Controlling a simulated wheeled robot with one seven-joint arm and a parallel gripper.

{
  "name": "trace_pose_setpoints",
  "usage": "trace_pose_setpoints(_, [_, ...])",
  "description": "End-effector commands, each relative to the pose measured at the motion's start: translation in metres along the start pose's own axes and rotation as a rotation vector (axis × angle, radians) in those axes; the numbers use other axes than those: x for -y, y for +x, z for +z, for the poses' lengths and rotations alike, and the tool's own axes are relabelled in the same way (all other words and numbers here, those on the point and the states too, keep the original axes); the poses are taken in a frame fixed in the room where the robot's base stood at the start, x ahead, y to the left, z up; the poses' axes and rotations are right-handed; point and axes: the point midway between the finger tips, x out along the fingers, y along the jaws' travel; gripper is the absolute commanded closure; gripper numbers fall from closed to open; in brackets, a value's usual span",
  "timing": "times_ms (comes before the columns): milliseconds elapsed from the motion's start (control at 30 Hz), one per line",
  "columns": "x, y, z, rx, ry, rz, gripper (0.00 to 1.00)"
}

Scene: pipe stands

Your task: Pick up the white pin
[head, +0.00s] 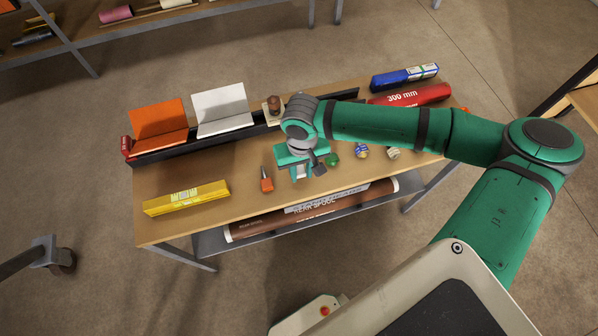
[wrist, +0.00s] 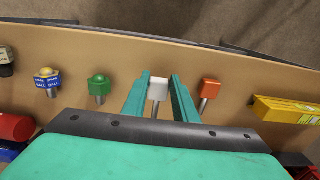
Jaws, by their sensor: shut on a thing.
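The white pin (wrist: 158,89) shows in the wrist view between the two teal fingers of my gripper (wrist: 160,92). It has a pale block-shaped head and a thin grey shank below it. The fingers are shut on it, one on each side. I cannot tell whether the pin still touches the table.
An orange pin (head: 266,180) stands left of my gripper in the head view; a green pin (head: 332,160) stands close on its right. A blue-and-yellow pin (head: 361,151) is farther right. A yellow level (head: 187,197) lies front left. Orange and white angle pieces and a red pipe (head: 410,95) line the back.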

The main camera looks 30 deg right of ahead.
Motion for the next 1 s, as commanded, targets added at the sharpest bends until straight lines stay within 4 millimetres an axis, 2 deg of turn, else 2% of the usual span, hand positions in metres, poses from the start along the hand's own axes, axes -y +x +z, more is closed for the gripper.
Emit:
trace_pose_setpoints(633, [0.0, -0.044, 0.0, -0.001, 0.0, 0.0, 1.0])
trace_pose_setpoints(1000, [0.0, -0.05, 0.0, 0.0, 0.0, 0.0, 1.0])
